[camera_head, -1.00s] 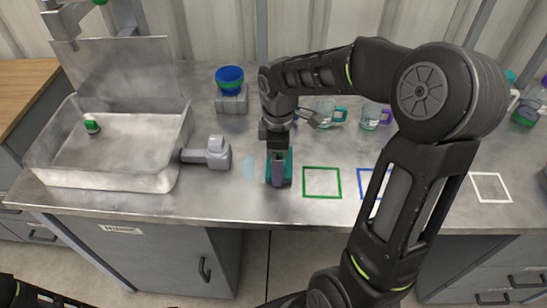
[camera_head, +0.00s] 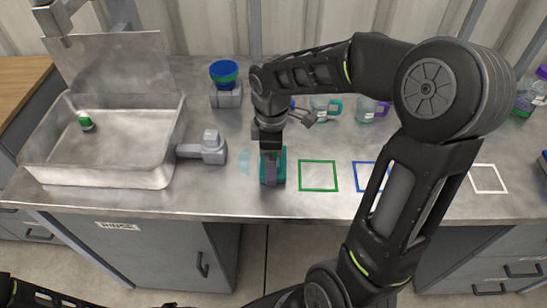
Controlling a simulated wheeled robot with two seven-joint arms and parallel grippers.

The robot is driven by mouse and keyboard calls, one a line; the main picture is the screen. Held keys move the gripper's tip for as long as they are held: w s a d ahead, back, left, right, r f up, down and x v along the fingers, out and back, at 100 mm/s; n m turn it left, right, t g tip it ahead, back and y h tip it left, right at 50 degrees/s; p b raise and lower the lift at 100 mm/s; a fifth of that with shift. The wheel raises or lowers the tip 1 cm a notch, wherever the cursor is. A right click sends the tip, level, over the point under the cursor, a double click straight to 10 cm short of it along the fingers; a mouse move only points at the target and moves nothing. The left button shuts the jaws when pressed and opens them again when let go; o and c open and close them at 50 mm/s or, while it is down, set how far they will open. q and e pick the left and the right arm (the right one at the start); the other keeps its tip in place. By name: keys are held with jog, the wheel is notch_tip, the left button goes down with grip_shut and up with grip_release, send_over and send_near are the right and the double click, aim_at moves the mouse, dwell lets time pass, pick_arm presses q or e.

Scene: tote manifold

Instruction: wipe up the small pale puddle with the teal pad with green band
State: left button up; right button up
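The teal pad (camera_head: 282,167) stands on the grey worktop, left of the green outlined square. My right gripper (camera_head: 270,165) points straight down at it and appears shut on it, with a finger covering its front middle. The green band is hard to make out. The small pale puddle (camera_head: 245,163) is a faint bluish patch on the worktop just left of the pad. A narrow gap seems to lie between them. My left gripper is out of view.
A metal sink basin (camera_head: 100,178) with a small green-and-white item (camera_head: 86,121) inside is at left. A grey fitting (camera_head: 209,149) juts from it near the puddle. A blue-and-green bowl stack (camera_head: 224,74), clear mugs (camera_head: 366,109), and green (camera_head: 318,189), blue and white (camera_head: 489,191) outlines share the worktop.

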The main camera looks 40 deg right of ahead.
aim_at(234, 167)
jog(key=shift+w+a+f, duration=0.1)
jog(key=shift+w+a, duration=0.8)
jog(key=shift+a, duration=0.3)
jog(key=shift+w+a, duration=1.05)
jog(key=shift+a, duration=0.3)
jog(key=shift+w+a, duration=0.45)
jog(key=shift+a, duration=0.15)
jog(key=shift+w+a, duration=0.4)
jog(key=shift+a, duration=0.2)
jog(key=shift+a, duration=0.15)
